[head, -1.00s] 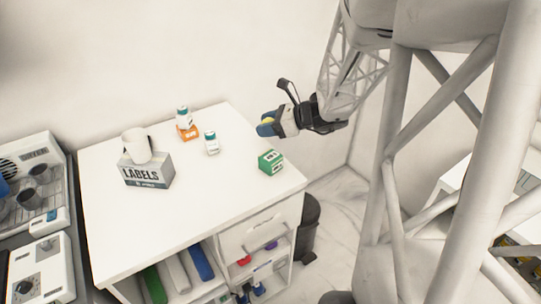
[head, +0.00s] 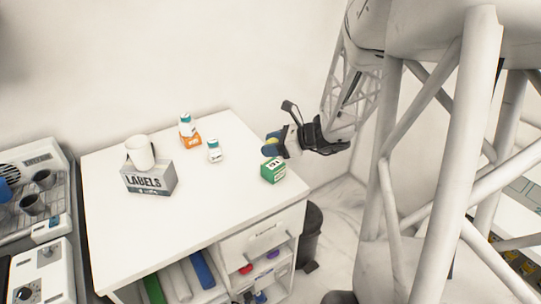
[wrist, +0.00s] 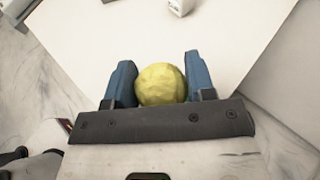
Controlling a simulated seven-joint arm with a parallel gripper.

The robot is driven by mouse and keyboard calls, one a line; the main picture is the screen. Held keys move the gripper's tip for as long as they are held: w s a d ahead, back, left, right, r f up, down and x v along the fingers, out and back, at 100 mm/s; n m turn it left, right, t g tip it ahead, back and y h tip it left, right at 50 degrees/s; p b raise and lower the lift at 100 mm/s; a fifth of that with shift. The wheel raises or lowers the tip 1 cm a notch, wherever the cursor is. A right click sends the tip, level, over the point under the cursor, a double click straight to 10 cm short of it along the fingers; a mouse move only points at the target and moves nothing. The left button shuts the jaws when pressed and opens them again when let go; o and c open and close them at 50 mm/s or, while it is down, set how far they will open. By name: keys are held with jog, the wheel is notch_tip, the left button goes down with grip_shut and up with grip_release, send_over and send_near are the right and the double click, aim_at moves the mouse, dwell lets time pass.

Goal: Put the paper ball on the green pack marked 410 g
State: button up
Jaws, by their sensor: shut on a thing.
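The paper ball (wrist: 161,85) is yellow and crumpled. In the wrist view it sits between the two blue fingers of my gripper (wrist: 161,82), which is shut on it. In the head view my gripper (head: 268,148) is just above and slightly behind the green pack (head: 273,171), near the table's right edge; only a little yellow of the ball shows there. The green pack has a white label, too small to read, and nothing is seen resting on it.
The front of the tabletop is clear.

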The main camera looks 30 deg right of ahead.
aim_at(271, 163)
jog(key=shift+f, duration=0.1)
jog(key=shift+f, duration=1.9)
jog(key=shift+f, duration=0.15)
jog(key=o, duration=0.9)
jog(key=shift+v, duration=6.05)
